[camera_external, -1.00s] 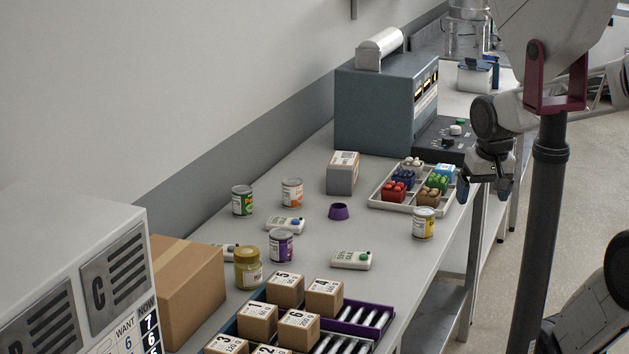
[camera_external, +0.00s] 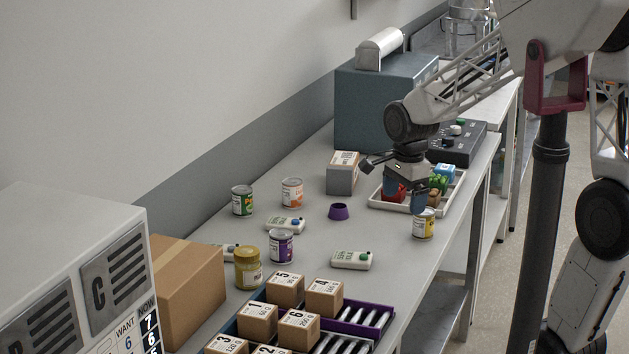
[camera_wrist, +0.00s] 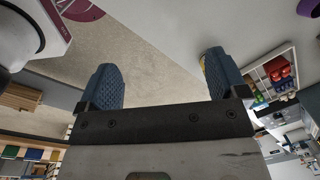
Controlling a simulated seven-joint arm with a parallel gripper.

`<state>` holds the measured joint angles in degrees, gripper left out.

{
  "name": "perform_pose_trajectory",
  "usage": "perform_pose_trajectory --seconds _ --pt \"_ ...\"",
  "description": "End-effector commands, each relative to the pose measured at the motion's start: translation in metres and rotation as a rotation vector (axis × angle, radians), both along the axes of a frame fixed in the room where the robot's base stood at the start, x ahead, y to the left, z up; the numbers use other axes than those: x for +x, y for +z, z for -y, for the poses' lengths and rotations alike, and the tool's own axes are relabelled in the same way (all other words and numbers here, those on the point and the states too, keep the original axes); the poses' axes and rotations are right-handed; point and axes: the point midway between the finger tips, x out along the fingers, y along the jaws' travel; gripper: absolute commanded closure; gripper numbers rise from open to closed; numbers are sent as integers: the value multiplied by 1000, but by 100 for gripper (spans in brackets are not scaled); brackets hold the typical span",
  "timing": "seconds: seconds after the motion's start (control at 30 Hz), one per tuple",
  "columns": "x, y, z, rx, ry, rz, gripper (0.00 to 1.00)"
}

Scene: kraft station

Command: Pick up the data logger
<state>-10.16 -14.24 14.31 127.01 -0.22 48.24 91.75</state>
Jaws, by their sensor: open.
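Several small white handheld devices with printed labels lie on the grey bench in the external view. One with a blue button (camera_external: 285,225) is near the middle, one with a green button (camera_external: 351,260) lies closer to the front edge, and one (camera_external: 229,251) is partly hidden behind the yellow-lidded jar. I cannot read which is the data logger. My gripper (camera_external: 404,195) is open and empty above the near part of the sorting tray, behind and right of these devices. Its two blue fingers (camera_wrist: 164,82) show apart in the wrist view, with nothing between them.
The sorting tray (camera_external: 378,205) holds coloured pieces. A yellow-labelled can (camera_external: 424,224) stands close to my gripper. A purple ring (camera_external: 339,212), grey box (camera_external: 342,178), several cans, a jar (camera_external: 248,269) and numbered cartons (camera_external: 285,290) stand around.

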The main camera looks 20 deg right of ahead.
Motion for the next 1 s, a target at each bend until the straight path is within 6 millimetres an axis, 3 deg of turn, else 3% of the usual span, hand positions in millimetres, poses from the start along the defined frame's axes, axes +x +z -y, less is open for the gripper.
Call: perform_pose_trajectory --seconds 0.5,0.7,1.0 --pt "75 -70 -64 20 -614 -70 8" --pt "87 -86 -76 20 -739 -79 8" --pt "89 -89 -79 20 -765 -81 8"
